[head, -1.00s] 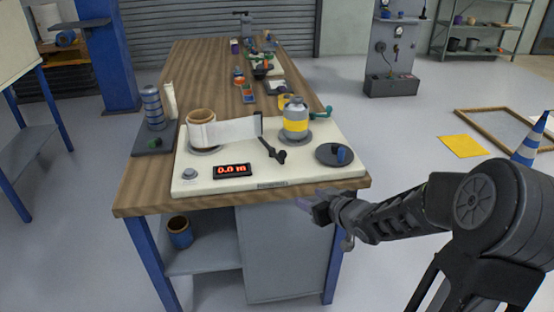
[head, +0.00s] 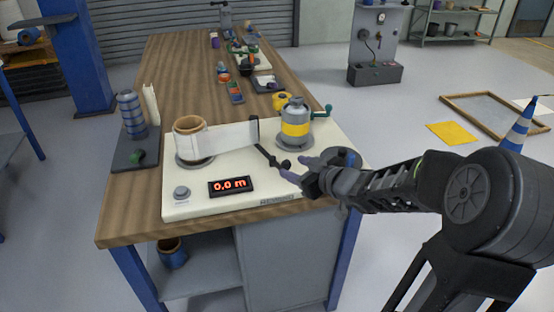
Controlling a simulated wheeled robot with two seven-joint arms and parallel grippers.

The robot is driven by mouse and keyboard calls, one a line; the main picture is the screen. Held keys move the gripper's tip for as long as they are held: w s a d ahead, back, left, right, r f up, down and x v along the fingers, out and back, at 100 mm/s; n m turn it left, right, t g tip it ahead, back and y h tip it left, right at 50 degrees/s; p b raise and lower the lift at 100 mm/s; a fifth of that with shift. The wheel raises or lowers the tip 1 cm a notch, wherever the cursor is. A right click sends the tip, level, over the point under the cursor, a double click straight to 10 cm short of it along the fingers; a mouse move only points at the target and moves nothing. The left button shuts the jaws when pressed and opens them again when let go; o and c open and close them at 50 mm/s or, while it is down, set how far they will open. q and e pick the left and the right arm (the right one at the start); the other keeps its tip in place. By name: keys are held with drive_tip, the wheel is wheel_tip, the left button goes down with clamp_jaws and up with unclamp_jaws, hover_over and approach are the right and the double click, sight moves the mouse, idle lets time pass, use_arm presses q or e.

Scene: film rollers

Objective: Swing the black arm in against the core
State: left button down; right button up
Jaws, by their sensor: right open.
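The black arm (head: 268,156) lies on the cream board (head: 186,210), angled from near the film's end toward a dark knob at its front right. The core (head: 295,127) is a grey cylinder with a yellow band, standing upright right of the black arm, with a visible gap between them. White film (head: 232,136) stretches from the brown-cored roll (head: 191,144) to a dark strip left of the core. My right gripper (head: 298,170) is open beside the black arm's knob end, in front of the core. Whether it touches the knob is unclear. My left gripper is out of view.
A display reading 0.0 m (head: 230,186) and a grey button (head: 182,193) sit at the board's front. A blue-banded roll stack (head: 131,115) is at left. My right forearm covers the board's right corner.

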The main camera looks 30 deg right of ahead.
drive_tip(key=shift+w+f, duration=0.25)
drive_tip(key=shift+w, duration=0.15)
drive_tip(key=b+x, duration=0.1)
drive_tip(key=x, duration=0.6)
drive_tip(key=shift+b, duration=0.3)
clamp_jaws()
idle(0.9)
